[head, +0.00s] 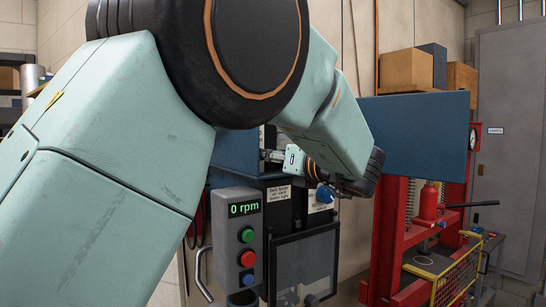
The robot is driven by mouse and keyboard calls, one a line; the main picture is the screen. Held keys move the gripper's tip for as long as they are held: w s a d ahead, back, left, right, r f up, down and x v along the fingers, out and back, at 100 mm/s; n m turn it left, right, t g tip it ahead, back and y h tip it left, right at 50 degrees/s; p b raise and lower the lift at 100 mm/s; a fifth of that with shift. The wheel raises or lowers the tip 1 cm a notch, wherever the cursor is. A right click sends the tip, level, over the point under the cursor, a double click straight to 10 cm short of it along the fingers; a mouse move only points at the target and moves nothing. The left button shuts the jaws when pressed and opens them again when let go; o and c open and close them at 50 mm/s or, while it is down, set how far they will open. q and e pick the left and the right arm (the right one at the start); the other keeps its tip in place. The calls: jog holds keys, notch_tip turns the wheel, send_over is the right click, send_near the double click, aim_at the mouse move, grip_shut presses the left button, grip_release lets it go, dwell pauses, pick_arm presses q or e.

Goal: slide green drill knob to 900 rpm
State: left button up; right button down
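A grey control box (230,245) stands at the lower middle of the head view. Its display (244,209) reads 0 rpm in green. Below the display is a round green knob (247,235), with a red button (248,258) and a blue knob (248,279) under it. My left arm comes in from the left and crosses above the box. The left gripper (270,156) seems to be the small grey part at the arm's far end, above and right of the green knob and apart from it. Whether its fingers are open is too small to tell. My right gripper is out of view.
A dark framed clear guard (305,266) stands right of the control box. Another blue knob (325,194) is above it by small labels. A blue panel (420,132) and a red press frame (387,238) stand to the right. My arm hides much of the left side.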

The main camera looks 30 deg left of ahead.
pick_arm(q)
jog(key=shift+s+d+r, duration=0.15)
jog(key=shift+s+d, duration=0.05)
jog(key=shift+d, duration=0.35)
jog(key=shift+c, duration=1.4)
jog(key=shift+w+a+f, duration=0.2)
jog(key=shift+a, duration=0.25)
jog(key=c, duration=0.4)
grip_shut()
